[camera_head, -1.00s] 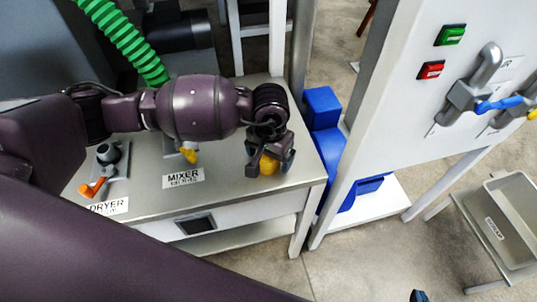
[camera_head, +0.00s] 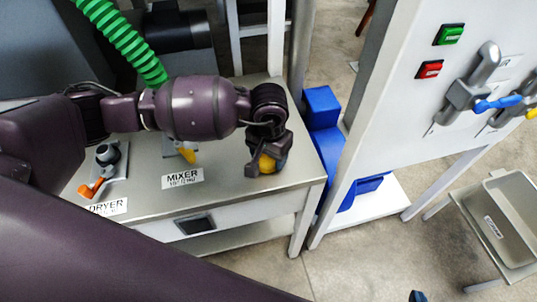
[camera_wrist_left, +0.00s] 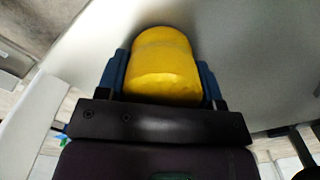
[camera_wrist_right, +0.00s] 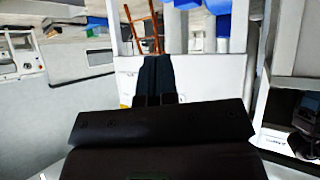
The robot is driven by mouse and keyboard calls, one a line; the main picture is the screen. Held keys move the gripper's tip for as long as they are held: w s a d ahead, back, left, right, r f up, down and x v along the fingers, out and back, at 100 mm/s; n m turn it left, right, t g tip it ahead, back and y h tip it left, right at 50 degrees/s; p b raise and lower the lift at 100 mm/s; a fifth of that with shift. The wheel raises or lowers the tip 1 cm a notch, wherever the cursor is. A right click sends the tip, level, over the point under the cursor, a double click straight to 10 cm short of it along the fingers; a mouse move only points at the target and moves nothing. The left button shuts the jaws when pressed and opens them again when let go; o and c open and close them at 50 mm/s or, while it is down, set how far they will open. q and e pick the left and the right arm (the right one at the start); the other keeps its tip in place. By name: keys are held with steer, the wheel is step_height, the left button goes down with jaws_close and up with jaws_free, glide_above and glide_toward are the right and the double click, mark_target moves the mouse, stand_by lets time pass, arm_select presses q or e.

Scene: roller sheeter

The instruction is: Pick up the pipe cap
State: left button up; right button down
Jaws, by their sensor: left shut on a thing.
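The yellow pipe cap (camera_head: 267,163) is at the right end of the steel table, under my left gripper (camera_head: 268,158). In the left wrist view the cap (camera_wrist_left: 163,66) fills the space between the two blue fingertips of my left gripper (camera_wrist_left: 160,75), which touch its sides. The left gripper is shut on the cap. I cannot tell whether the cap's base touches the table. My right gripper (camera_wrist_right: 157,75) shows in the right wrist view with its dark fingers together and nothing between them, away from the table.
The steel table (camera_head: 230,195) carries a MIXER label (camera_head: 183,178), a yellow-handled valve (camera_head: 187,153) and an orange-handled valve (camera_head: 92,188). A grey tray (camera_head: 515,215) is at far right.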

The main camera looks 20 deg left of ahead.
arm_select(q)
step_height(320, 180, up, 20)
steer(key=p, duration=0.1)
steer(key=shift+f, duration=0.2)
steer(key=shift+a+p, duration=0.1)
steer(key=shift+p, duration=0.2)
